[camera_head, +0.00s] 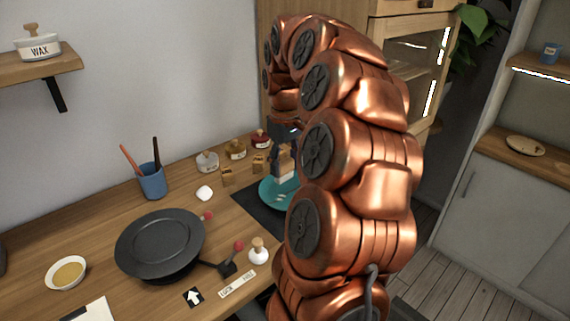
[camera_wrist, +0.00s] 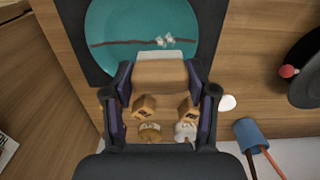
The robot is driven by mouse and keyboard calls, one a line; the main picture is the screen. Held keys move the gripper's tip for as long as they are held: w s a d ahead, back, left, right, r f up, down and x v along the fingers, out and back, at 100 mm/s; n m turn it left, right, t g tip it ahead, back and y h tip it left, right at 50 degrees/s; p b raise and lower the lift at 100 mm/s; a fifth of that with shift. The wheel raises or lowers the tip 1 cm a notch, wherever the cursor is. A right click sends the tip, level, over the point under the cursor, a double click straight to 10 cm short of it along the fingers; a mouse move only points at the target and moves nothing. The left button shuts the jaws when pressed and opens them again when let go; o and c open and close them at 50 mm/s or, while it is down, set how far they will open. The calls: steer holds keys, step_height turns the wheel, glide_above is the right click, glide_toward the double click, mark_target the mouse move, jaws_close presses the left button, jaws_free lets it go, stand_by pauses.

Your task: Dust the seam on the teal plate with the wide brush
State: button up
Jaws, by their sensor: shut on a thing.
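The teal plate (camera_head: 268,196) lies on a dark mat (camera_head: 245,203) at the bench's right end, partly hidden by my arm. In the wrist view the plate (camera_wrist: 125,20) shows a dark brown seam (camera_wrist: 115,43) running across it, with small whitish flecks (camera_wrist: 163,41) right of its middle. My gripper (camera_wrist: 160,82) is shut on the wide brush (camera_wrist: 160,73), its fingers on both sides of the wooden handle. The pale bristles point at the plate just beside the seam. In the head view my gripper (camera_head: 285,148) is above the plate; bristle contact cannot be told.
Two small wooden blocks (camera_head: 227,177) and several labelled jars (camera_head: 207,162) stand behind the plate. A blue cup (camera_head: 151,183) holds two sticks. A black round pan-like wheel (camera_head: 160,240), a white-knobbed bottle (camera_head: 258,252) and a bowl (camera_head: 67,273) occupy the left and front.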

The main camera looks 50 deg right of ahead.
mark_target(291, 170)
steer(key=shift+r, duration=0.1)
steer(key=shift+d+r+p, duration=0.3)
steer(key=shift+r+p, duration=0.05)
steer(key=shift+p, duration=0.8)
steer(key=d+p, duration=0.1)
steer(key=p, duration=0.1)
steer(key=shift+r+p, duration=0.2)
steer(key=shift+p, duration=0.1)
steer(key=shift+w+d+p, duration=0.1)
steer(key=shift+d+p, duration=0.3)
steer(key=shift+p, duration=0.6)
steer(key=shift+d+f+p, duration=0.2)
steer(key=shift+d+p, duration=0.05)
steer(key=shift+p, duration=0.25)
steer(key=shift+f+b, duration=0.7)
steer(key=shift+f, duration=1.6)
steer(key=shift+a, duration=0.1)
